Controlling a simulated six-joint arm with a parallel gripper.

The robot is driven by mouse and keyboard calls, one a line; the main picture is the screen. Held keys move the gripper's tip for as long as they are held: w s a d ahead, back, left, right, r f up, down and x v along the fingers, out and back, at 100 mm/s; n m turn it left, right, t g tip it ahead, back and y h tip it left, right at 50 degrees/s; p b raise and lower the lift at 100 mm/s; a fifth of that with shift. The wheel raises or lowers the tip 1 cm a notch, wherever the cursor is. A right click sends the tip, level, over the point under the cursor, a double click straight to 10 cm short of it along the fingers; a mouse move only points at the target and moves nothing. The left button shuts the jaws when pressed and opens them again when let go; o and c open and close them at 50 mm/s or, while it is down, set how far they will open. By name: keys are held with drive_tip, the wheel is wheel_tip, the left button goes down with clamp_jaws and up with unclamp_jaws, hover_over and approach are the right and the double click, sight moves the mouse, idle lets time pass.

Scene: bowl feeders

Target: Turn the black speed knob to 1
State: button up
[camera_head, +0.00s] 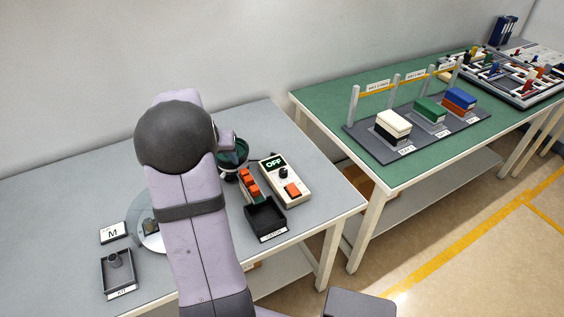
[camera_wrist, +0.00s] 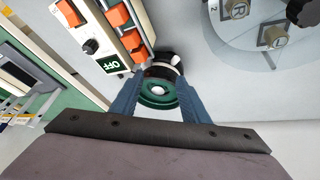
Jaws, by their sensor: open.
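The black speed knob (camera_head: 284,173) sits on a cream control box (camera_head: 304,196), between a lit display reading OFF (camera_head: 273,162) and an orange button (camera_head: 292,190). In the wrist view the knob (camera_wrist: 91,46) is at the upper left, outside my fingers. A small light mark shows on its edge; its exact setting is too small to read. My gripper (camera_wrist: 160,77) is open with nothing gripped. Its two blue-grey fingers point toward the green bowl feeder (camera_wrist: 156,101), which appears between them, to the side of the control box. In the head view my arm mostly hides the gripper.
A row of orange blocks (camera_head: 249,184) stands between the bowl feeder (camera_head: 233,157) and the control box. A black bin (camera_head: 266,220) is in front. A round plate (camera_head: 150,233), an M card (camera_head: 113,232) and a grey tray (camera_head: 118,272) lie left. A green table (camera_head: 330,110) stands right.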

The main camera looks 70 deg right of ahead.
sight(283, 171)
drive_tip(key=s+d+f+m+g+p, duration=0.1)
drive_tip(key=s+d+m, duration=0.2)
drive_tip(key=s, duration=0.5)
drive_tip(key=s+d+f+m, duration=0.1)
drive_tip(key=s+d+m, duration=0.15)
drive_tip(key=s, duration=0.45)
drive_tip(key=shift+n+y, duration=0.35)
drive_tip(key=shift+y, duration=0.15)
drive_tip(key=shift+d+p+x, duration=0.15)
drive_tip(key=shift+p+x, duration=0.4)
drive_tip(key=shift+x, duration=1.3)
drive_tip(key=shift+d+p+x, duration=0.2)
drive_tip(key=shift+p+x, duration=0.3)
drive_tip(key=shift+x, duration=1.3)
drive_tip(key=shift+s+r, duration=0.15)
clamp_jaws()
